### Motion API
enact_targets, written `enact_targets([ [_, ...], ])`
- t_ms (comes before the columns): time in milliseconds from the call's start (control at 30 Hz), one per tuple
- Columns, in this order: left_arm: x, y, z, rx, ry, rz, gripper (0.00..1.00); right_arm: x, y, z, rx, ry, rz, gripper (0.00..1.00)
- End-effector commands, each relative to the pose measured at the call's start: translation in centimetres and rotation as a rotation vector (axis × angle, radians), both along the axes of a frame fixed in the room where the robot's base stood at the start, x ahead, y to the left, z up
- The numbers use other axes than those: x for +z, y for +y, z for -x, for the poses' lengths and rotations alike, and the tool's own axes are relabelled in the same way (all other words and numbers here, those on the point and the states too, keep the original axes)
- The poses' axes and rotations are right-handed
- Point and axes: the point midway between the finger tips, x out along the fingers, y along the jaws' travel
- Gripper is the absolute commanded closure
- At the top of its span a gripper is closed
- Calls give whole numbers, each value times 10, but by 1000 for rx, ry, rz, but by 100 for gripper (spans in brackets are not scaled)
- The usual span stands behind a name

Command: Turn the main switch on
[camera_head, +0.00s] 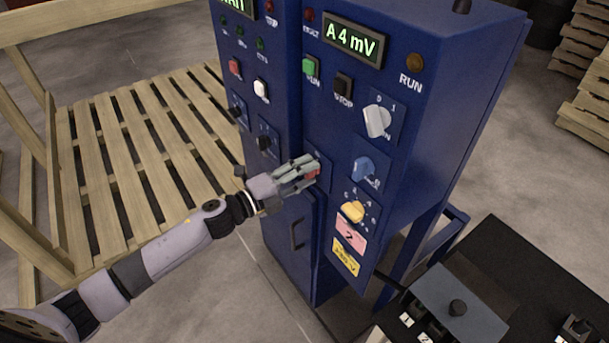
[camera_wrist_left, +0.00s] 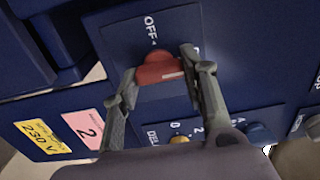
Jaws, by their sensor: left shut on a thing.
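The main switch is a red rotary knob (camera_head: 312,172) on the front of the blue control cabinet (camera_head: 440,110). In the left wrist view the red knob (camera_wrist_left: 160,68) sits on a blue plate marked "OFF" at its upper side; another label is mostly hidden behind a finger. My left gripper (camera_head: 308,172) has its fingers on either side of the knob, and it also shows in the left wrist view (camera_wrist_left: 165,75). It is shut on the knob. Part of the knob is hidden by the fingers. My right gripper is not in view.
A white knob (camera_head: 377,121), a blue knob (camera_head: 363,168) and a yellow knob (camera_head: 353,211) stick out to the right of the red one. A wooden pallet structure (camera_head: 120,150) stands at left. A black table with a control box (camera_head: 455,300) is at lower right.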

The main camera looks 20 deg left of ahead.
Motion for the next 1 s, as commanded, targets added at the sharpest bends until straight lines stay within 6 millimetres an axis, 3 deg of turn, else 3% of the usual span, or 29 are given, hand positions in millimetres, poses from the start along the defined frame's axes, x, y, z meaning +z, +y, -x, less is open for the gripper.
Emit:
enact_targets([
  [500,-1,0,0,0,-11,-18,88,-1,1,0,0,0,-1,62],
  [533,-1,0,0,0,-11,-18,59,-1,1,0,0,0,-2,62],
  [800,-1,0,0,0,-10,-16,41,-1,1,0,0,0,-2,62],
  [1000,0,0,0,0,-10,-15,40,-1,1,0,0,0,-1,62],
])
